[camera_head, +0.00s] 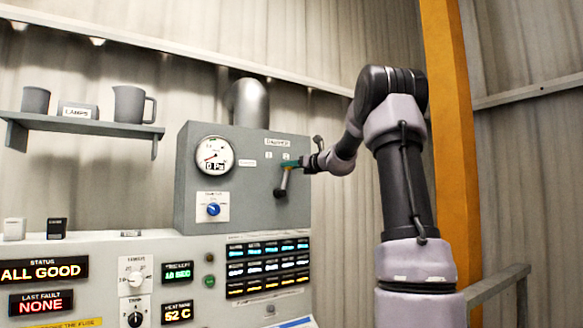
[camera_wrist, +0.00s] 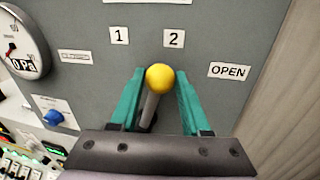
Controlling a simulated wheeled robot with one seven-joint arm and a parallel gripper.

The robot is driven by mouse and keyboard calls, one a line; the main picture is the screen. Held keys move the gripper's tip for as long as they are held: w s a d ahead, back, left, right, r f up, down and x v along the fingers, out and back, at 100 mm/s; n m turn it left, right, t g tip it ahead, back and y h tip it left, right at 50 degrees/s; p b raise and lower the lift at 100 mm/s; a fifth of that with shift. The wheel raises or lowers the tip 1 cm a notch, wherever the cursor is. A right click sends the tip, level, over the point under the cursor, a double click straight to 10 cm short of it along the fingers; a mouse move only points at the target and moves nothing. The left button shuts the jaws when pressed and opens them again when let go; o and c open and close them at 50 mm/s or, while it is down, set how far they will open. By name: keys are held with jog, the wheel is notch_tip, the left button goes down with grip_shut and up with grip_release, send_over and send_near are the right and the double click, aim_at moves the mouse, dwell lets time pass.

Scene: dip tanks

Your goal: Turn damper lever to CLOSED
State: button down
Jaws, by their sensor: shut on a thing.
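The damper lever (camera_head: 284,180) is on the right side of the grey box face, its rod running up from a dark pivot, leaning slightly right. In the wrist view its yellow knob (camera_wrist: 160,77) sits between my two teal fingers, with the grey rod (camera_wrist: 149,108) below. My gripper (camera_head: 290,164) is shut on the lever near its knob end. Plates "1" (camera_wrist: 119,36) and "2" (camera_wrist: 173,39) are above the knob. The "OPEN" plate (camera_wrist: 229,71) is to the right. A small plate (camera_wrist: 75,56) to the left is too blurred to read.
The grey box (camera_head: 240,205) also carries a round gauge (camera_head: 214,156) reading 0 Pa and a blue knob (camera_head: 213,210). Below is a control panel with lit displays (camera_head: 268,268). A shelf (camera_head: 80,124) is at left, a yellow post (camera_head: 452,140) at right.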

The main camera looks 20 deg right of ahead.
jog(key=shift+a, duration=0.1)
jog(key=a+n, duration=0.3)
jog(key=shift+s+a+r+n+g, duration=0.2)
jog(key=shift+s+a+n+g, duration=0.1)
jog(key=shift+s, duration=0.1)
jog(key=shift+s+a+f+n+h, duration=0.1)
jog(key=shift+s+a+n+h, duration=0.1)
jog(key=shift+a+n, duration=0.4)
jog(key=shift+s+a+f+n+h, duration=0.1)
jog(key=shift+a+n+h, duration=0.1)
jog(key=shift+a+n, duration=0.4)
jog(key=a+n, duration=0.1)
jog(key=a+f+n, duration=0.1)
jog(key=shift+s+a+f+n+h, duration=0.2)
jog(key=shift+a+n+h, duration=0.1)
jog(key=shift+n, duration=0.1)
jog(key=shift+s+a+f+n+g+h, duration=0.15)
jog(key=shift+a+f+n+g+h, duration=0.15)
jog(key=shift+a+f+n+h, duration=0.5)
jog(key=shift+r+y, duration=0.1)
jog(key=shift+y, duration=0.2)
jog(key=shift+c, duration=1.9)
grip_release()
jog(key=shift+r, duration=0.1)
